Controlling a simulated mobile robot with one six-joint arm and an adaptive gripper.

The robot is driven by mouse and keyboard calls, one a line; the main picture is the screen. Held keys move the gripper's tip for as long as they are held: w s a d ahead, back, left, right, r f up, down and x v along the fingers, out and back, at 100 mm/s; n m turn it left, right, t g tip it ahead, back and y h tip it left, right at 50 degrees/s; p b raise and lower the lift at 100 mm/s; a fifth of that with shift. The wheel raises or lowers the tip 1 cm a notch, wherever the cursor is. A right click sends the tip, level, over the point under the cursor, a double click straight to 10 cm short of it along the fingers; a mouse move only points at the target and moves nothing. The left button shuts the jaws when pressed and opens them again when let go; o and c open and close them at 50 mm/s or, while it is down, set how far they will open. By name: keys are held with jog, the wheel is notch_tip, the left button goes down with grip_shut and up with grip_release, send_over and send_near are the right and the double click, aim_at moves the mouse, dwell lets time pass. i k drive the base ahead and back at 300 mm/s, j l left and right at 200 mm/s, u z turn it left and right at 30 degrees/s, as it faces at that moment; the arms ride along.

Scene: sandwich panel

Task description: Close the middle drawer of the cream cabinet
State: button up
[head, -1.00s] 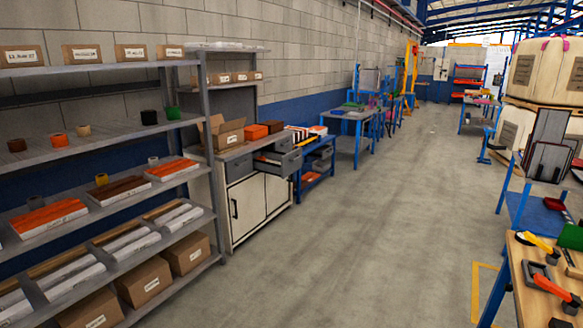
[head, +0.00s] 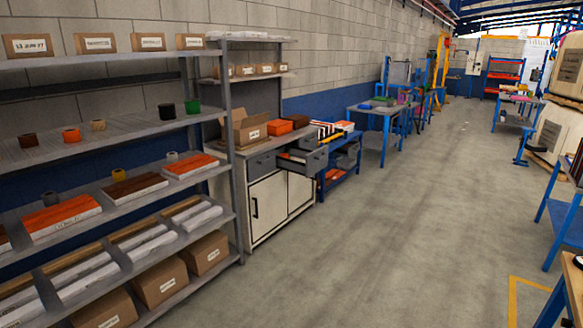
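The cream cabinet (head: 268,203) stands against the wall, left of the picture's middle in the head view, just beyond the grey shelf rack. It has cream doors below and a row of grey drawers under its top. The left drawer (head: 261,163) looks shut. A grey drawer (head: 316,161) to the right of it is pulled out into the aisle, with some items inside; it appears to be the middle one. Any drawer beyond it is hidden behind it. My gripper is not in view.
A tall grey rack (head: 236,150) with boxes and rolls fills the left side. An open carton (head: 246,127) and an orange box (head: 279,127) sit on the cabinet top. A blue bench (head: 341,172) stands beyond the cabinet. The concrete floor (head: 400,240) is clear. Tables stand at the right edge.

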aim_at(298, 156)
jog(key=i, duration=2.55)
jog(key=i+j+z, duration=0.15)
jog(key=i, duration=0.4)
jog(key=i+j+z, duration=0.1)
jog(key=i, duration=0.45)
jog(key=i+j+z, duration=0.15)
jog(key=i, duration=0.4)
jog(key=i+j+z, duration=0.15)
jog(key=i+j, duration=0.2)
jog(key=i, duration=0.15)
jog(key=i+j+z, duration=0.1)
jog(key=i+j, duration=0.25)
jog(key=i, duration=0.15)
